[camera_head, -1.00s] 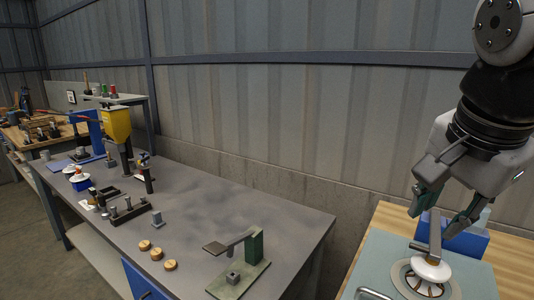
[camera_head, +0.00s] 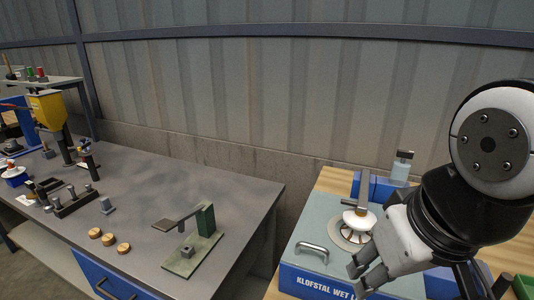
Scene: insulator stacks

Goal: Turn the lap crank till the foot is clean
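The wet lap (camera_head: 312,279) is a blue box with a pale top and lettering on its front, at the right. My arm hides the lap's right part.
A bottle (camera_head: 402,167) and a blue block (camera_head: 377,187) stand behind the lap. The grey bench (camera_head: 225,180) at left holds a green lever stand (camera_head: 193,255) and three wooden discs (camera_head: 109,239). A gap separates the bench from the wooden table (camera_head: 335,180). A green bin (camera_head: 524,286) shows at lower right.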

